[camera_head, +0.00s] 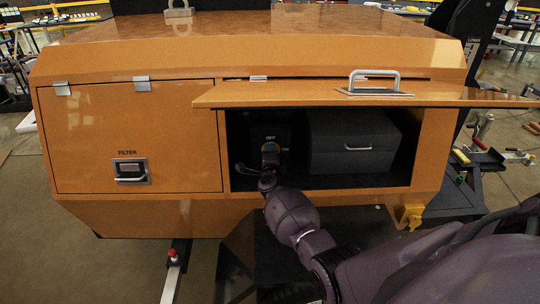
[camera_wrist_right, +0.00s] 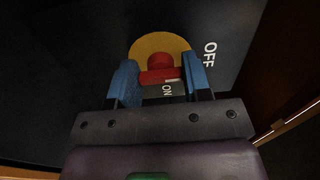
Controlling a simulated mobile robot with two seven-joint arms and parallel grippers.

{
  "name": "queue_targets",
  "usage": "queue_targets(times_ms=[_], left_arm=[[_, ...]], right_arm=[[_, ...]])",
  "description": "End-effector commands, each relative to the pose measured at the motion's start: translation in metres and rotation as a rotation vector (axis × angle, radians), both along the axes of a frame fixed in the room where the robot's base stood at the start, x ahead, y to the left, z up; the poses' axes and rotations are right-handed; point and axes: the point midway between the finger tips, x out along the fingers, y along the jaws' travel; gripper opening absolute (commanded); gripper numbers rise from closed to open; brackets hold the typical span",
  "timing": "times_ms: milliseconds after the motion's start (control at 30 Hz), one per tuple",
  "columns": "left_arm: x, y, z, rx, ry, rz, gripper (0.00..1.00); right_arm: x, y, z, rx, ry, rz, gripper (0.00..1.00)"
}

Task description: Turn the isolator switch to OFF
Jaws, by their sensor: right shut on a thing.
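The isolator switch is a red knob (camera_wrist_right: 160,64) on a yellow disc (camera_wrist_right: 158,42), set on a dark panel with OFF and ON labels. In the head view the yellow disc (camera_head: 271,147) shows inside the open compartment, OFF above it and ON to its right. My right gripper (camera_wrist_right: 160,72) is shut on the red knob, a blue finger on each side. In the head view the same gripper (camera_head: 269,160) hides most of the switch. A small white mark shows at the knob's lower right edge in the wrist view; its exact setting is hard to tell. My left gripper is not in view.
The compartment's orange door (camera_head: 300,95) is raised above the opening. A dark grey box (camera_head: 352,142) with a handle sits right of the switch. The closed FILTER door (camera_head: 90,140) is on the left. The compartment's lower edge runs beneath my right wrist.

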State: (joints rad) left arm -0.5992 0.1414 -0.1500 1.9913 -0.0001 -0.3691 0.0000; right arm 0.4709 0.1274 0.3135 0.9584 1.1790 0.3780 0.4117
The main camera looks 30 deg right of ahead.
Motion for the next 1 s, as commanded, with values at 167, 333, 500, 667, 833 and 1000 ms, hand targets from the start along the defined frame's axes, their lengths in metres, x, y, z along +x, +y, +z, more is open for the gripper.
queue_targets(times_ms=[167, 333, 500, 667, 833, 1000], left_arm=[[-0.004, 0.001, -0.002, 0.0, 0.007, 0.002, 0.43], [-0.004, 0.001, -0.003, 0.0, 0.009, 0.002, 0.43], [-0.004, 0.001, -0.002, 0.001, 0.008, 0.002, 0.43], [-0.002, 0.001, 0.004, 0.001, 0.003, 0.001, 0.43], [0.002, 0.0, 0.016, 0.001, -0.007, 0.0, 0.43], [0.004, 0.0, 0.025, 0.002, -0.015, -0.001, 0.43]], right_arm=[[-0.001, 0.0, -0.001, -0.002, 0.003, 0.0, 0.6], [0.0, 0.0, 0.0, -0.001, 0.002, 0.0, 0.7], [-0.001, 0.0, 0.0, -0.001, 0.001, 0.0, 0.7], [-0.009, 0.006, 0.0, 0.001, 0.002, 0.001, 0.7], [-0.033, 0.02, 0.001, 0.001, 0.0, 0.0, 0.7], [-0.06, 0.036, 0.001, 0.003, 0.001, -0.001, 0.7]])
